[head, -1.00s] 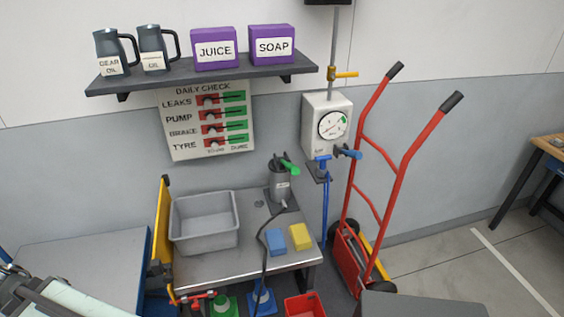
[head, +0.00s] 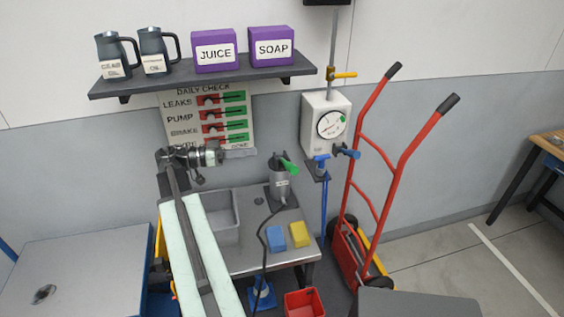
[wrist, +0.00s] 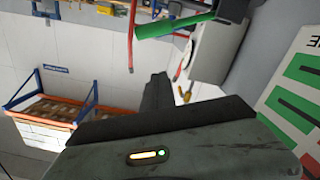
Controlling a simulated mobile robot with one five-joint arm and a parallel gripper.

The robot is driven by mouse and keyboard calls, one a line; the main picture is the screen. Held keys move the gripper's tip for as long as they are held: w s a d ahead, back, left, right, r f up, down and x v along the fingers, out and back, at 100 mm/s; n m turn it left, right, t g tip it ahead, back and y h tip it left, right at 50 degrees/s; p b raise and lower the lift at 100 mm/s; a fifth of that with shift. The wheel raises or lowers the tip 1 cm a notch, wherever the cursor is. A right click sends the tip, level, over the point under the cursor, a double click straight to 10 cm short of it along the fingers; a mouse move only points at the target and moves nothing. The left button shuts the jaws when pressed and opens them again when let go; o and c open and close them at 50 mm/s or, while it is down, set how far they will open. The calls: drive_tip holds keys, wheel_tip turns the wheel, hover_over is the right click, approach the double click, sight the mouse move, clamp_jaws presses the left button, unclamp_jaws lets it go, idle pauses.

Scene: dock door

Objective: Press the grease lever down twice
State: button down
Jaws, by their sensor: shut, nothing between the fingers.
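The grease lever (head: 288,166) has a green grip and sticks out to the right from the top of a grey cylindrical pump (head: 280,184) on the metal bench. A green bar that looks like its grip (wrist: 172,22) shows near the top of the wrist view. My gripper (head: 250,152) is shut and empty in front of the daily check board. It is left of the lever, slightly higher in the picture, and apart from it. In the wrist view my shut dark fingers (wrist: 157,95) point towards the middle.
The daily check board (head: 240,110) is partly hidden by my arm. A shelf (head: 200,83) with two jugs and two purple boxes hangs above. A gauge box (head: 318,110) is right.

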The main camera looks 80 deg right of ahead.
hover_over(287, 164)
drive_tip(key=w, duration=0.3)
drive_tip(key=shift+s+a+f+b, duration=0.3)
drive_tip(key=shift+f+b, duration=0.35)
drive_tip(key=shift+f, duration=0.05)
drive_tip(key=shift+s+a+f+b, duration=0.25)
drive_tip(key=shift+s+f+b, duration=0.1)
drive_tip(key=shift+f+b, duration=0.35)
drive_tip(key=shift+s+a+f+b, duration=0.3)
drive_tip(key=shift+f+b, duration=0.35)
